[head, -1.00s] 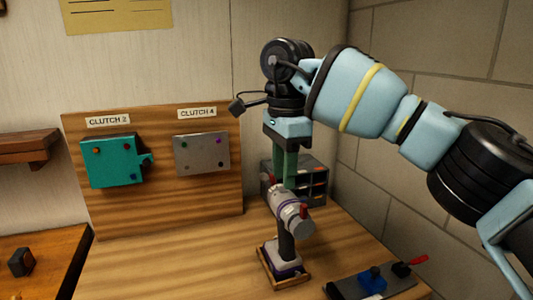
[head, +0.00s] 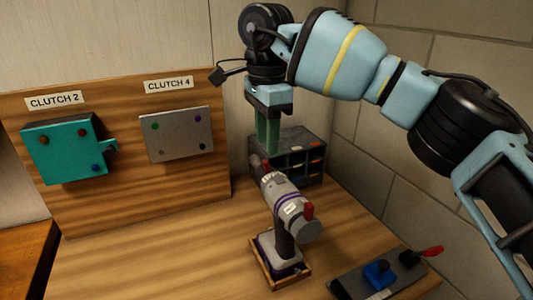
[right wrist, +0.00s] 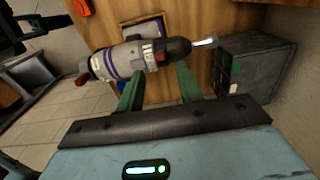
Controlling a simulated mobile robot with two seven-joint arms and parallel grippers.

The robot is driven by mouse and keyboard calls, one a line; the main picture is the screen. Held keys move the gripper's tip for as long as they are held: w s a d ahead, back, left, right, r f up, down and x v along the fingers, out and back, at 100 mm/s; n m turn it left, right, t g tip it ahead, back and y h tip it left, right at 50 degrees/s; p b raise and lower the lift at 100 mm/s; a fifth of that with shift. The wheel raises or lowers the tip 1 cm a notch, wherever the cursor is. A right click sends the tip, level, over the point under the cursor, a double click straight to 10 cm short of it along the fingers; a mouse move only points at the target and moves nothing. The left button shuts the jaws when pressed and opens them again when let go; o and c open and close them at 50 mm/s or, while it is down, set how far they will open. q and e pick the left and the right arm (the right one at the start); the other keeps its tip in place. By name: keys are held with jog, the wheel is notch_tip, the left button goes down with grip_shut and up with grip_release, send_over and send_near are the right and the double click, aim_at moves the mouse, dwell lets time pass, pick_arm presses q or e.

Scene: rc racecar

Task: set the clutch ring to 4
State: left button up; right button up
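A grey power drill (head: 283,200) with purple bands stands upright in a small wooden tray (head: 282,283), its dark chuck pointing to the back. The drill also lies across the right wrist view (right wrist: 122,60), chuck and silver bit to the right. The clutch ring seems to be the collar behind the chuck (right wrist: 178,48); its setting is too small to read. My right gripper (head: 267,145) has its green fingers pointing down at the drill's front end. In the right wrist view its fingers (right wrist: 158,82) are apart, tips near the drill's front; contact cannot be told. My left gripper is not in view.
A wooden board (head: 130,195) behind holds a teal block (head: 65,150) under "CLUTCH 2" and a grey plate (head: 178,136) under "CLUTCH 4". A dark drawer organiser (head: 300,157) stands behind the drill. A dark tray (head: 350,284) with blue and red-handled items lies front right. The table's left front is clear.

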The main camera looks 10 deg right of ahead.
jog(key=shift+f, duration=2.4)
grip_shut()
